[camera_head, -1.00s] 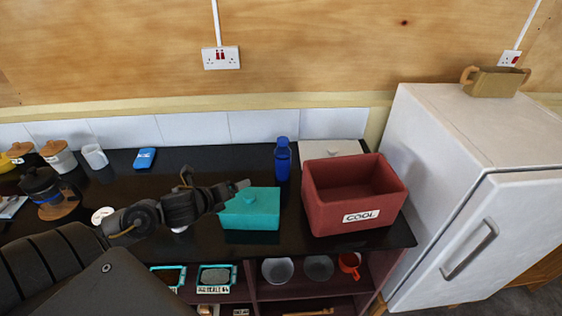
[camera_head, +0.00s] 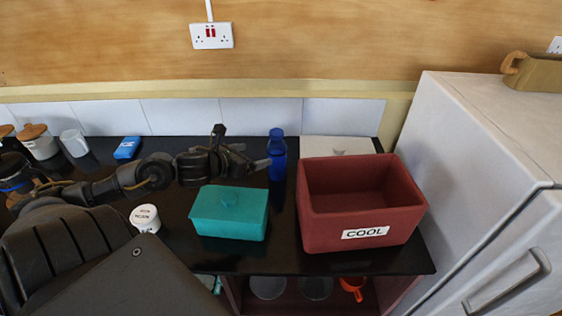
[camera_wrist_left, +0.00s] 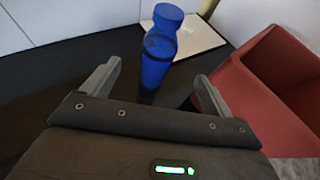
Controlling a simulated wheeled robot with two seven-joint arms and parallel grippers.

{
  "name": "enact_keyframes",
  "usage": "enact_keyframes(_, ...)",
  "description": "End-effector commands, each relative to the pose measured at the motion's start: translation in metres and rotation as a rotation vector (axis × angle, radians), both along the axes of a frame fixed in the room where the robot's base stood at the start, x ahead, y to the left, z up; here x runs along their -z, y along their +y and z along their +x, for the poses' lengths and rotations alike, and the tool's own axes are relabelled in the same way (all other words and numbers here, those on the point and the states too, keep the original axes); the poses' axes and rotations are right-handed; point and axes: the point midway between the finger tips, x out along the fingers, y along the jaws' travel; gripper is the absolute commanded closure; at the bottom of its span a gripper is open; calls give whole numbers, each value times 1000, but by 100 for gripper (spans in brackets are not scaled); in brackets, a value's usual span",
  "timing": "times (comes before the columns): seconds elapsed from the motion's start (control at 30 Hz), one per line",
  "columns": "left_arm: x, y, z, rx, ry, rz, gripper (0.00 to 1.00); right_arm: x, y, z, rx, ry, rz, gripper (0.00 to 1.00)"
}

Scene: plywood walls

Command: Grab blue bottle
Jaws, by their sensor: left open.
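The blue bottle (camera_head: 277,155) stands upright on the black counter, near the tiled wall and left of the red box. My left gripper (camera_head: 262,160) reaches in from the left, its fingertips just left of the bottle in the head view. In the left wrist view the blue bottle (camera_wrist_left: 160,48) stands ahead of the open left gripper (camera_wrist_left: 158,78), between the directions of its two fingers. Its lower part shows between the fingers; whether they touch it I cannot tell. The gripper holds nothing. My right gripper is not in view.
A pale board (camera_head: 338,146) lies behind the red box. A white lidded jar (camera_head: 145,218) stands left. The fridge (camera_head: 480,170) bounds the right.

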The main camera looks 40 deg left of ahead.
Motion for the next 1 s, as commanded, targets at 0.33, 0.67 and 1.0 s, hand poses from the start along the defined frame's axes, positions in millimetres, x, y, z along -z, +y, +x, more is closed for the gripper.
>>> enact_keyframes(0.33, 7, -8, 33, 11, -4, -5, 14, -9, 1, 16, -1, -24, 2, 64)
enact_keyframes(0.67, 20, -7, 57, 10, -1, -2, 14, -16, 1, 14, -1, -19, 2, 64)
enact_keyframes(1.0, 29, -4, 79, 4, 1, -7, 14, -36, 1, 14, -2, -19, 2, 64)
